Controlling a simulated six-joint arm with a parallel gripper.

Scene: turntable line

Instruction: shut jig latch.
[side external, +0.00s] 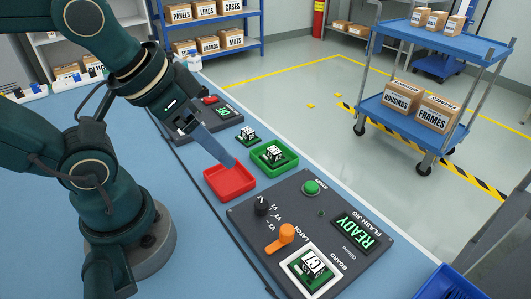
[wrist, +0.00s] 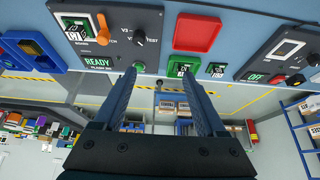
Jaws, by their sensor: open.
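The flash jig (side external: 330,208) is a dark panel with a screen reading READY. Its orange latch (side external: 283,237) sits beside the board nest, with its handle pointing away toward the panel's near edge; it also shows in the wrist view (wrist: 103,27). A board marked C7 (side external: 312,264) lies in the white-rimmed nest, and the latch does not appear to lie across it. My gripper (side external: 232,163) is above the red tray, apart from the latch. In the wrist view my gripper (wrist: 160,74) is open, with nothing between its fingers.
A red tray (side external: 230,181) is empty; a green tray (side external: 268,168) beside it holds a board. Another board (side external: 247,136) and a second panel (side external: 228,115) lie farther back. The jig also carries a black knob (side external: 261,204) and a green button (side external: 311,187). A blue bin (side external: 450,283) is at front right.

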